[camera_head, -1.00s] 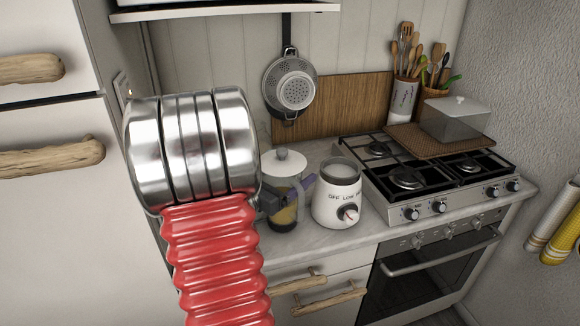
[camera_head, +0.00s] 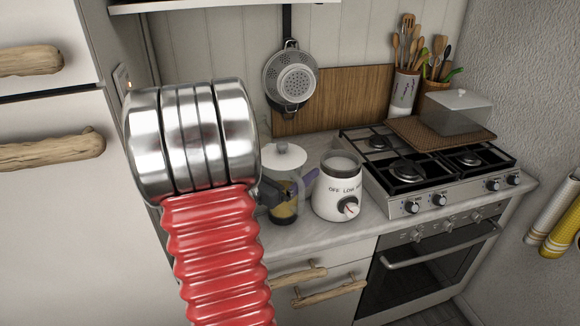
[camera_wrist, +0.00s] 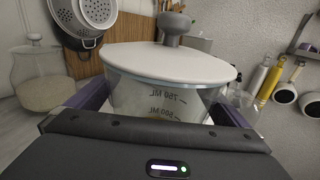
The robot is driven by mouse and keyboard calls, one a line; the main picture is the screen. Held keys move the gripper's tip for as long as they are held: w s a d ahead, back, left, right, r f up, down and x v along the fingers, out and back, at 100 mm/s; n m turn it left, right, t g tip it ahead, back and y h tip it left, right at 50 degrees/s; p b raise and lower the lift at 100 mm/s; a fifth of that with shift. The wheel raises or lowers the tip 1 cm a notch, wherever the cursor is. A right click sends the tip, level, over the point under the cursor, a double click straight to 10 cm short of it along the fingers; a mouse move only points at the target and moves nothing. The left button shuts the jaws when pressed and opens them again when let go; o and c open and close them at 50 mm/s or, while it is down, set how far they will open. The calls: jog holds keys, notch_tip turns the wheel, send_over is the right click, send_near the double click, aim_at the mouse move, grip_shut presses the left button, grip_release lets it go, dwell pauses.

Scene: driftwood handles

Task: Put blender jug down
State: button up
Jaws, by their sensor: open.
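The blender jug (camera_head: 284,212) is clear with a white lid and stands upright, seemingly on the counter, left of the white blender base (camera_head: 335,199). In the wrist view the jug (camera_wrist: 150,97) shows its white lid, grey knob and ML marks, close in front of me. My gripper (camera_wrist: 158,108) is open, with one purple finger on each side of the jug. In the head view my gripper (camera_head: 288,190) is partly hidden by my arm. I cannot tell whether either finger touches the jug. The jug's bottom is hidden in the wrist view.
The gas stove (camera_head: 430,170) stands right of the blender base. A lidded glass jar (camera_wrist: 40,75) stands at the left in the wrist view. A colander (camera_head: 290,80) hangs on the wall behind. The counter (camera_head: 325,233) has a narrow clear strip in front.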

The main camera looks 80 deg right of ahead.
jog(key=v, duration=1.2)
dwell(0.4)
dwell(0.4)
jog(key=w+a+f+m+t+y, duration=0.1)
jog(key=w+a+m+t+y, duration=0.15)
jog(key=a, duration=0.55)
jog(key=w+a+f+m+t+y, duration=0.15)
jog(key=a+m+y, duration=0.25)
jog(key=a, duration=0.4)
jog(key=w+a+f+m+t+y, duration=0.1)
jog(key=w+a+m+t+y, duration=0.25)
jog(key=a, duration=0.55)
jog(key=w+a+r+m+t+y, duration=0.1)
jog(key=w+a+r+t+y, duration=0.1)
jog(key=a, duration=0.7)
jog(key=w+a+r+m+t+y, duration=0.1)
jog(key=w+a+r+t+y, duration=0.2)
jog(key=a, duration=0.7)
jog(key=shift+r+m+t+y, duration=0.3)
jog(key=shift+t+y, duration=0.15)
jog(key=shift+y, duration=0.15)
